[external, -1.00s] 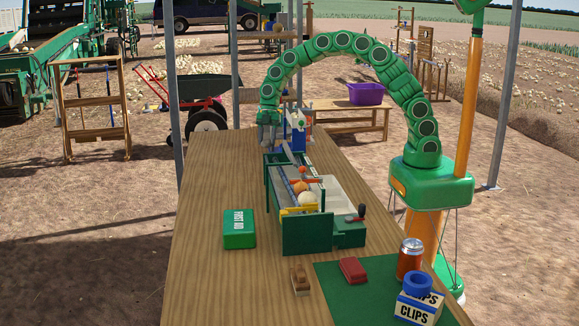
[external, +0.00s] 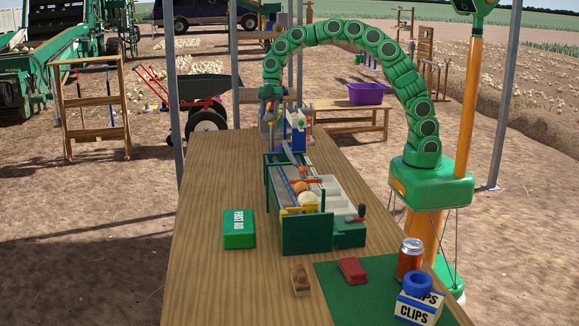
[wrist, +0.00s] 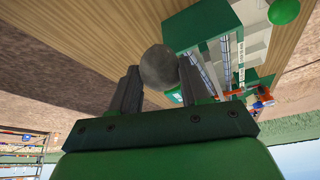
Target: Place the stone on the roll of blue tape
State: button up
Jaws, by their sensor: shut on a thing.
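A grey, rounded stone (wrist: 159,66) is held between the two dark fingers of my gripper (wrist: 159,80) in the wrist view. In the external view my gripper (external: 268,116) is at the far end of the wooden table, and the stone is too small or hidden to make out there. The roll of blue tape (external: 418,283) lies on top of a white CLIPS box at the near right of the table, far from my gripper. The tape is not seen in the wrist view.
A green-framed sorter (external: 307,234) with orange and pale balls stands mid-table, between my gripper and the tape. The table's left side is mostly bare.

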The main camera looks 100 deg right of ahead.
notch_tip(320, 180, up, 5)
jog(key=shift+f, duration=0.1)
jog(key=w+a, duration=0.2)
jog(key=a, duration=0.8)
jog(key=w+a, duration=0.2)
jog(key=a, duration=0.9)
jog(key=s+a, duration=0.3)
jog(key=a, duration=1)
jog(key=s+a, duration=0.2)
jog(key=a, duration=1)
jog(key=s+a, duration=3.1)
jog(key=a, duration=0.3)
send_near(419, 280)
jog(key=shift+w+a+f, duration=0.15)
jog(key=shift+a+f, duration=0.4)
jog(key=shift+a, duration=0.1)
jog(key=shift+w+a+f, duration=0.25)
jog(key=shift+a+f, duration=0.2)
jog(key=shift+f, duration=1.75)
